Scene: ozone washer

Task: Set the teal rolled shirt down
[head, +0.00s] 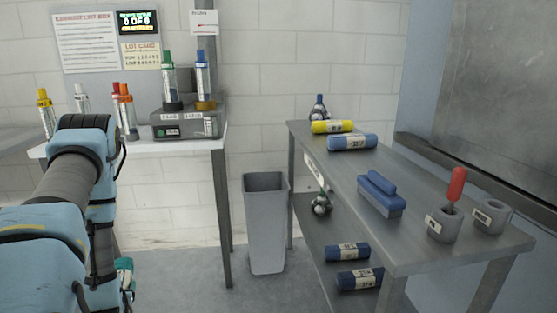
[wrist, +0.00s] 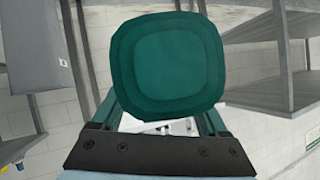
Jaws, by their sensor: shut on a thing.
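The teal rolled shirt (wrist: 165,62) fills the upper middle of the wrist view, seen end-on as a rounded square. My gripper (wrist: 160,118) is shut on it, with one finger on each side. In the head view my arm comes in from the left. A bit of teal and white shows low behind the arm, mostly hidden, and I cannot tell there which part is shirt and which is gripper. The wrist view does not show any surface touching the shirt.
A grey table (head: 525,240) at right holds a yellow roll (head: 332,127), a blue roll (head: 352,142), a blue brush (head: 381,193) and two grey cups. Blue rolls (head: 347,252) lie on its lower shelf. A grey bin (head: 266,225) stands left of it. Bottles crowd the left table.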

